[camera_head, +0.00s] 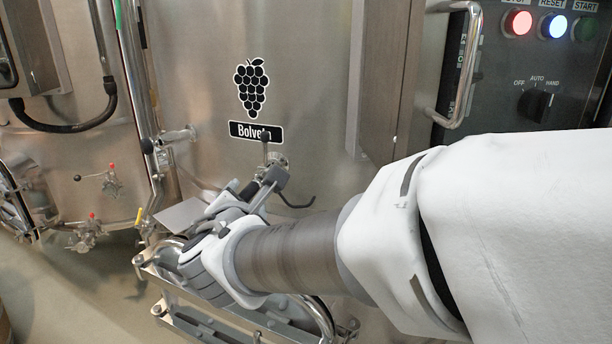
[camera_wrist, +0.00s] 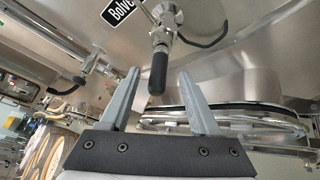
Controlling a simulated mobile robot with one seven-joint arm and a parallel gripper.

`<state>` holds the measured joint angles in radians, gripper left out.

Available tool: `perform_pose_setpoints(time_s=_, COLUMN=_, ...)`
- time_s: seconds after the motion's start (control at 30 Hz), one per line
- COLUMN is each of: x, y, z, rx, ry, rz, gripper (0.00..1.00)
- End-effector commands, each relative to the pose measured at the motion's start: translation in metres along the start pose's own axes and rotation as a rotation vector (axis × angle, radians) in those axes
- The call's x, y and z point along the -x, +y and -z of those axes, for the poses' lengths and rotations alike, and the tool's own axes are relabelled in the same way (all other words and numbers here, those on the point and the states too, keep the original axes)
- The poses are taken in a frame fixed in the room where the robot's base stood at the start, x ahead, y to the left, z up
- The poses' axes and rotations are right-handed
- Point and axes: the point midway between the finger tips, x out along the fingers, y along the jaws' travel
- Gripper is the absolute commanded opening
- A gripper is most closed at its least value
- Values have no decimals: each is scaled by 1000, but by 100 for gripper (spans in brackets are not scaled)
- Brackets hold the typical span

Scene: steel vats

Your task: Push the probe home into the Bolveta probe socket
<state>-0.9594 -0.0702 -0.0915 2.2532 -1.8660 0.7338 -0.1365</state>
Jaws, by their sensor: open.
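The Bolveta vat is marked by a grape emblem and a label (camera_head: 256,131), partly covered by a thin post. Its probe socket (camera_head: 278,160) is a steel fitting on the vat wall just below the label; the wrist view also shows this fitting (camera_wrist: 167,17). A probe with a black handle (camera_wrist: 158,73) sticks out from the fitting towards my gripper. I cannot tell how deep it sits. My gripper (camera_wrist: 159,78) is open, with one grey finger on each side of the handle's end and visible gaps between. In the head view my gripper (camera_head: 264,184) is close below the socket.
A dark curved hose or hook (camera_head: 298,203) lies right of the socket. A steel pipe with a valve (camera_head: 175,137) is at its left. A framed steel hatch (camera_head: 205,318) lies below my arm. A control panel (camera_head: 545,70) and handle (camera_head: 470,65) are at upper right.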

Motion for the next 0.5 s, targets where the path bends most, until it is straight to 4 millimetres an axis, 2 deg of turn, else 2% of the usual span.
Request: perform_pose_setpoints(time_s=0.5, x=113, y=1, z=-1, rx=-2, ry=-1, rz=-5, gripper=63)
